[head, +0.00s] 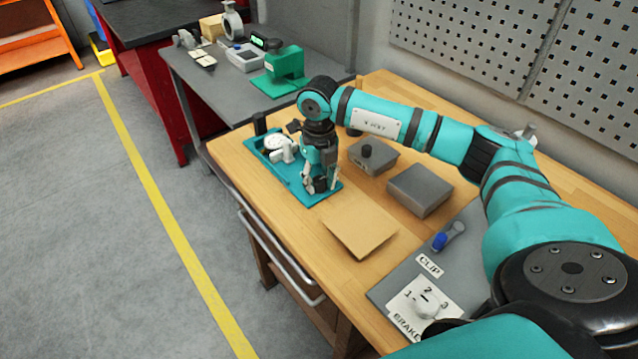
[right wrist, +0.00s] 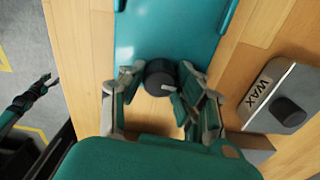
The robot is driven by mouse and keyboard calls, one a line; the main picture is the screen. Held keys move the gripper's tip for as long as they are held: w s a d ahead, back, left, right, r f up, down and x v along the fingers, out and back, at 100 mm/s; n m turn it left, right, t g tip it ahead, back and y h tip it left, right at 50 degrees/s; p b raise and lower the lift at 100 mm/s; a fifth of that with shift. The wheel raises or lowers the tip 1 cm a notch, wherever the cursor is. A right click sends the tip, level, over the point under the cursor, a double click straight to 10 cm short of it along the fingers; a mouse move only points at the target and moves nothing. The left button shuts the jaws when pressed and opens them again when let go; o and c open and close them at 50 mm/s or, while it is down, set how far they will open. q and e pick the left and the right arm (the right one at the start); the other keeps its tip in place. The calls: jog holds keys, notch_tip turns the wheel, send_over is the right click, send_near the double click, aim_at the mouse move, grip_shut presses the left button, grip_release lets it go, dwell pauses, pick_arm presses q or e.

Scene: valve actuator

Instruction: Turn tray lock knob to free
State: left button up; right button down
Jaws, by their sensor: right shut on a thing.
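The teal tray (head: 299,190) lies near the left edge of the wooden bench and carries a white valve part (head: 283,148). The dark round tray lock knob (right wrist: 159,76) is at the tray's near end, with a pale pointer mark on its top. My right gripper (head: 320,186) points down over this end. In the right wrist view its two fingers (right wrist: 160,82) sit on either side of the knob, shut on it. My left gripper (right wrist: 49,83) is small at the left of that view, away from the bench; its jaw state is unclear.
A grey box with a black knob (head: 367,154), labelled WAX in the right wrist view (right wrist: 285,100), stands beside the tray. A grey closed box (head: 420,189), a tan board (head: 360,232) and a grey panel with a white dial (head: 428,302) are nearer.

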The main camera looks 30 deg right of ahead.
aim_at(319, 180)
jog(key=shift+n, duration=0.6)
jog(key=c, duration=0.9)
grip_release()
jog(key=shift+c, duration=0.2)
notch_tip(319, 180, up, 12)
